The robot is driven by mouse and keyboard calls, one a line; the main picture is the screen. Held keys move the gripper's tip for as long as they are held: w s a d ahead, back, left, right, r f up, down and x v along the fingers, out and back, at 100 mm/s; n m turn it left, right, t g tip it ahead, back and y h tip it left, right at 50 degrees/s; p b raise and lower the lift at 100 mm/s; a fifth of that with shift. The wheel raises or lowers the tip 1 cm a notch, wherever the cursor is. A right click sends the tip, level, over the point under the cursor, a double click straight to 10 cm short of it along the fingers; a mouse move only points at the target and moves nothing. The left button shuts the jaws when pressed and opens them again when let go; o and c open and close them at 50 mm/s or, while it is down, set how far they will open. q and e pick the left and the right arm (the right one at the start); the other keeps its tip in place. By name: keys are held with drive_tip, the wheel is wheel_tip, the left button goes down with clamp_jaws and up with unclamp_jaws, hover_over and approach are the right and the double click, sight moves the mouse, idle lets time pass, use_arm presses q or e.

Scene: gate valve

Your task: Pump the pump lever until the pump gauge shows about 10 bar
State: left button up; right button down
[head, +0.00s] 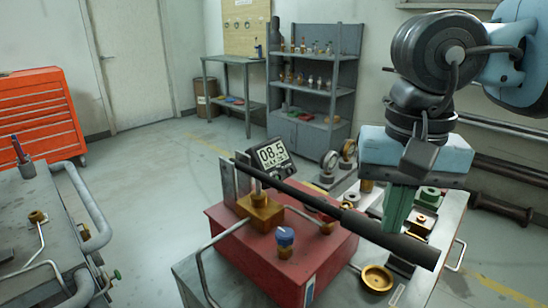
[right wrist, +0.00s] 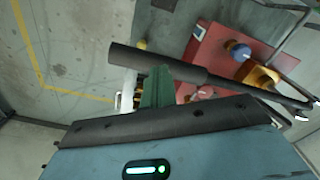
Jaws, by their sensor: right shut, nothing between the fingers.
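The pump lever (head: 330,207) is a long dark bar with a thick black grip, sloping down to the right across the red pump (head: 262,262). It also shows in the right wrist view (right wrist: 165,62). My right gripper (head: 397,210) has green fingers pointing down, shut and empty, right by the lever's grip. In the right wrist view the fingers (right wrist: 157,88) are close against the grip; I cannot tell whether they touch. The left gripper is out of view.
A blue-topped knob (head: 285,238) and a brass block (head: 260,208) sit on the pump. A brass dish (head: 376,278) lies on the bench at right. A bench with pipes (head: 85,215) stands left. Shelves (head: 315,95) and an orange tool cabinet (head: 38,110) stand behind.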

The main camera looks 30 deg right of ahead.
wheel_tip(320, 180, up, 6)
drive_tip(key=p, duration=0.3)
drive_tip(key=shift+p, duration=0.35)
drive_tip(key=shift+r, duration=0.2)
drive_tip(key=shift+f, duration=0.1)
drive_tip(key=shift+f+b, duration=0.85)
drive_tip(key=shift+f, duration=0.45)
drive_tip(key=shift+f+b, duration=0.7)
drive_tip(key=shift+f, duration=0.25)
drive_tip(key=shift+f+b, duration=0.55)
drive_tip(key=shift+f, duration=0.2)
drive_tip(key=shift+r, duration=0.1)
